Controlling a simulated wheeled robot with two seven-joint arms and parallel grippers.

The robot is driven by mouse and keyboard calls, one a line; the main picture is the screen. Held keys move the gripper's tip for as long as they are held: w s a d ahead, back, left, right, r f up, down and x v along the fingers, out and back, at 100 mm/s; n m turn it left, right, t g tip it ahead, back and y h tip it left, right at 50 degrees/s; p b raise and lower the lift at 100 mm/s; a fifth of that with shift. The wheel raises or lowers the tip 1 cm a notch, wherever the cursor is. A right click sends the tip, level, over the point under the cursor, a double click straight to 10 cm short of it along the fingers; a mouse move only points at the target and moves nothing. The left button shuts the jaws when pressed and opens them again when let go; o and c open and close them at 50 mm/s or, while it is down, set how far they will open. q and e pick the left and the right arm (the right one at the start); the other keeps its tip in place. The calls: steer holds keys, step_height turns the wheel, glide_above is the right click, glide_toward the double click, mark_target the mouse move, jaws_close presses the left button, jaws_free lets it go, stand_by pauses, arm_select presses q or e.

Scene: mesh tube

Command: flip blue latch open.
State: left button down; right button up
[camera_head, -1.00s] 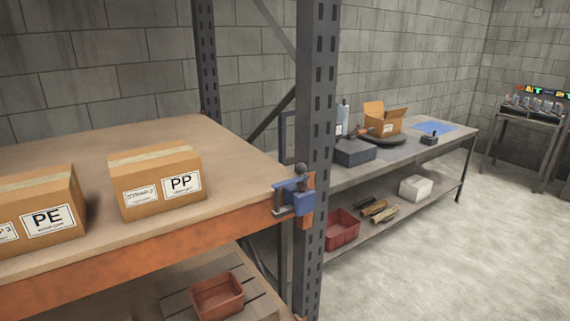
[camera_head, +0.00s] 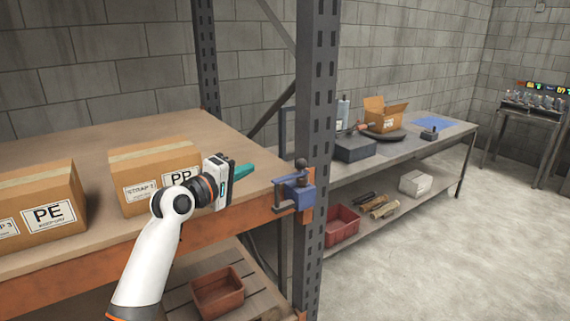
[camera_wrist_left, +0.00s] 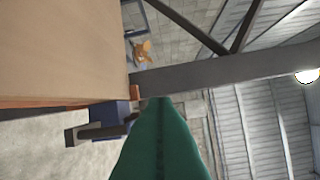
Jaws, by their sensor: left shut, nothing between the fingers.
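The blue latch (camera_head: 298,190) is mounted on the rack's corner, where the orange beam meets the dark upright. It has a dark round knob on top and a grey bar on its left. In the left wrist view the shut fingers (camera_wrist_left: 161,105) fill the bottom middle. My right gripper is not in view.
The dark perforated upright (camera_head: 317,110) stands directly behind the latch. Cardboard boxes marked PE (camera_head: 45,210) and PP (camera_head: 150,175) sit on the wooden shelf (camera_head: 90,138) at left. A red bin (camera_head: 217,290) stands below. A workbench (camera_head: 440,135) is at the right.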

arm_select(q)
steer(key=p+x, duration=0.2)
steer(key=x, duration=0.7)
steer(key=shift+w+d, duration=0.2)
steer(key=shift+w, duration=0.1)
steer(key=d+p, duration=0.2)
steer(key=s+d+p, duration=0.1)
steer(key=shift+s+d+f, duration=0.1)
steer(key=shift+d+f, duration=0.3)
